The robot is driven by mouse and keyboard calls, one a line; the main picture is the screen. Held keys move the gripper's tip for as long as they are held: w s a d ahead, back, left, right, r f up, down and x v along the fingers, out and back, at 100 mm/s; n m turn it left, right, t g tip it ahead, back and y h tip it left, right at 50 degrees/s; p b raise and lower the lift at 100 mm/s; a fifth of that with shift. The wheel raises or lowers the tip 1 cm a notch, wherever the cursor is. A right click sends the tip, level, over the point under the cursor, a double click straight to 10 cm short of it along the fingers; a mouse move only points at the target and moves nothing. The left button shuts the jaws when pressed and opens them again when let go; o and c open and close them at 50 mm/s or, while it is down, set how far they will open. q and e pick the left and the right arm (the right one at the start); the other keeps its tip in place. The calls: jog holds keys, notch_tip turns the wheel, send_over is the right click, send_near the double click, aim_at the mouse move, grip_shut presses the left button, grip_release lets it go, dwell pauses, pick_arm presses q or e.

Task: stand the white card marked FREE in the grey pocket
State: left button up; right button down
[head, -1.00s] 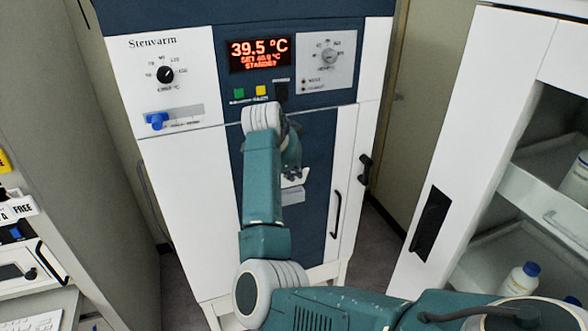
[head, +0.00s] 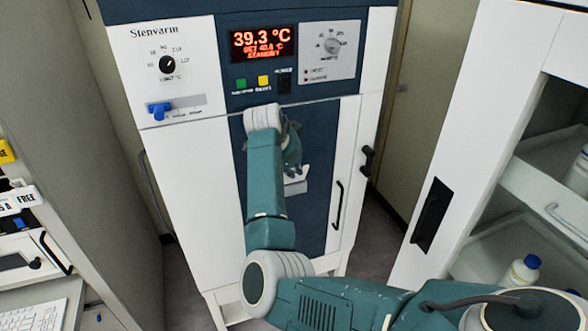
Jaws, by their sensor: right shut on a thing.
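The grey pocket (head: 296,188) is fixed on the dark blue front panel of the Stenvarm machine, below its display. My right gripper (head: 293,168) is in front of the panel, just above the pocket. It is shut on a small white card (head: 301,174), of which only a part shows beside and below the fingers. No lettering on it can be read from here. The card's lower part is at the pocket's upper edge; I cannot tell whether it is inside or in front. My left gripper is out of view.
The machine's display (head: 263,44) reads 39.3 °C. A blue lever (head: 159,110) and a door handle (head: 367,162) stick out of its front. A white cabinet (head: 470,120) with bottles stands at the right.

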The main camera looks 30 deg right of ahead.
dwell(0.3)
jog(key=shift+w+d+f+b, duration=0.1)
jog(key=shift+w+f+b, duration=0.3)
jog(key=shift+f, duration=0.3)
jog(key=shift+w+d+f+b, duration=0.1)
jog(key=shift+w+f+b, duration=0.15)
jog(key=shift+f+b, duration=0.3)
jog(key=shift+w+f+b, duration=0.3)
jog(key=shift+f+b, duration=0.05)
jog(key=shift+f, duration=0.45)
jog(key=c, duration=1.4)
grip_release()
jog(key=shift+c, duration=0.2)
jog(key=shift+r, duration=0.1)
jog(key=shift+p+v, duration=1.2)
jog(key=shift+v, duration=2.3)
